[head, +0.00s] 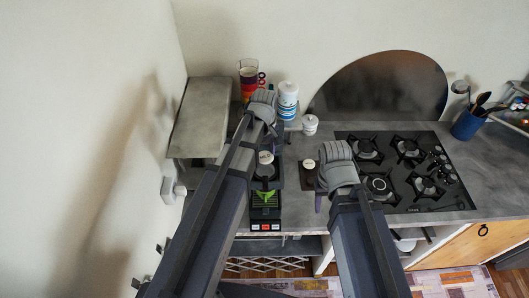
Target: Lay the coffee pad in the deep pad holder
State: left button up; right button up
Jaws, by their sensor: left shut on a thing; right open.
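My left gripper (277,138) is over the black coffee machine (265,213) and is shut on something. Its own arm and wrist hide what it holds. A small pale round thing (265,157) shows just below it, above a dark round part of the machine. I cannot tell whether it is the coffee pad. Another pale round thing (309,164) sits on a dark square piece (306,182) to the right, beside my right gripper (319,199). The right gripper is open and empty over the counter. I cannot make out the deep pad holder for certain.
A black gas hob (400,200) lies to the right. White-and-blue stacked tins (288,96), a small white jar (310,124) and colourful stacked cups (249,78) stand behind. A raised grey slab (205,115) is at the left. A blue utensil pot (467,125) stands far right.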

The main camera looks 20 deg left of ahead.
aim_at(265, 176)
pick_arm(q)
jog(key=shift+w, duration=0.25)
jog(key=shift+s+r, duration=0.1)
jog(key=shift+s, duration=0.25)
jog(key=shift+w+f+b, duration=0.25)
jog(key=shift+f+b, duration=0.45)
jog(key=shift+s+f+b, duration=0.15)
jog(key=shift+f+b, duration=0.7)
jog(key=shift+b, duration=0.05)
jog(key=shift+f+b, duration=0.85)
jog(key=shift+f, duration=0.2)
jog(key=o, duration=1.3)
